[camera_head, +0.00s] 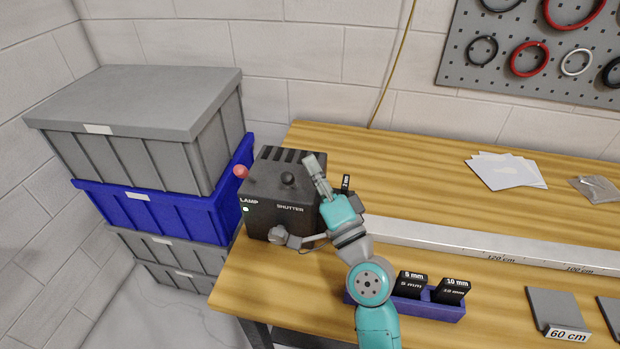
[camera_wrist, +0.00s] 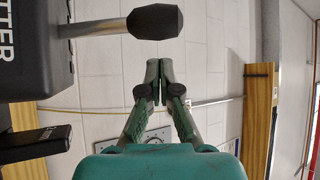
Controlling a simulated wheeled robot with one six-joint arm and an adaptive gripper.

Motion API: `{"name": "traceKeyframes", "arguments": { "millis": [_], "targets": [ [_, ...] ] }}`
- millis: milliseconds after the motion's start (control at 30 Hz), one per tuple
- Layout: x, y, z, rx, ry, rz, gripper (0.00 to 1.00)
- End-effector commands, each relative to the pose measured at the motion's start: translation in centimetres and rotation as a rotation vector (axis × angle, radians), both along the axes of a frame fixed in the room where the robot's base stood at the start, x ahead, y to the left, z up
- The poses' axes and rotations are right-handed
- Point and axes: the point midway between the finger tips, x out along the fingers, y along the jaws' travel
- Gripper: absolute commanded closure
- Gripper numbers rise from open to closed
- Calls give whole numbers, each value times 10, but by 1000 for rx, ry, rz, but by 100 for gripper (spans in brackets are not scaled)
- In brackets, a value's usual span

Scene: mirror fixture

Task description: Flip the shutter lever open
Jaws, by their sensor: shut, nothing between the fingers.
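The dark lamp box (camera_head: 272,222) stands at the left end of the bench, marked LAMP and SHUTTER. In the wrist view the lever is a metal shaft with a black knob (camera_wrist: 155,21), reaching out from the box (camera_wrist: 38,50).
A red knob (camera_head: 241,172) sits on the box's left side. Stacked grey (camera_head: 150,160) and blue (camera_head: 165,215) crates stand left of the bench. A long metal rail (camera_head: 450,240) runs right. A purple holder (camera_head: 425,309) carries black 5 mm and 10 mm plates.

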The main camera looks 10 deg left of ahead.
Motion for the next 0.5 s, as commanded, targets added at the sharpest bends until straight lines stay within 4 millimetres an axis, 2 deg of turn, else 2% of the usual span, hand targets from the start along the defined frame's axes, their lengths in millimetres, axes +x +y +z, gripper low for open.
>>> {"name": "traceKeyframes", "arguments": {
  "millis": [33, 500],
  "targets": [
    [5, -2, 5, 1, -4, -4, 100],
    [-42, -44, -28, 2, -1, -7, 100]
  ]
}}
